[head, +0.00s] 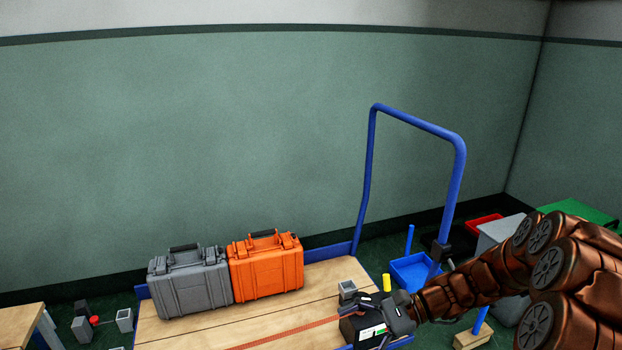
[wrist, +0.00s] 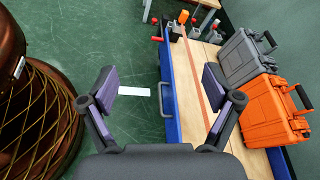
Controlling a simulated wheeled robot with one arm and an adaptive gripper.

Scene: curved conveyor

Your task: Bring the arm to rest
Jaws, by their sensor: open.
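My gripper (wrist: 160,92) is open, with its two fingers spread wide and nothing between them in the wrist view. In the head view my gripper (head: 374,320) shows at the end of my copper-coloured arm, low over the right end of a wooden-decked cart (head: 200,328). In the wrist view the gap between the fingers spans the cart's blue side edge and handle (wrist: 168,100) and the green floor. The grey case (head: 190,282) and the orange case (head: 266,268) stand side by side on the cart deck, apart from the gripper.
The cart's tall blue push bar (head: 368,180) rises close to my arm. A blue bin (head: 408,268), a red bin (head: 484,222) and a green-topped object (head: 576,214) stand behind. A wooden table corner (head: 18,324) is at the left.

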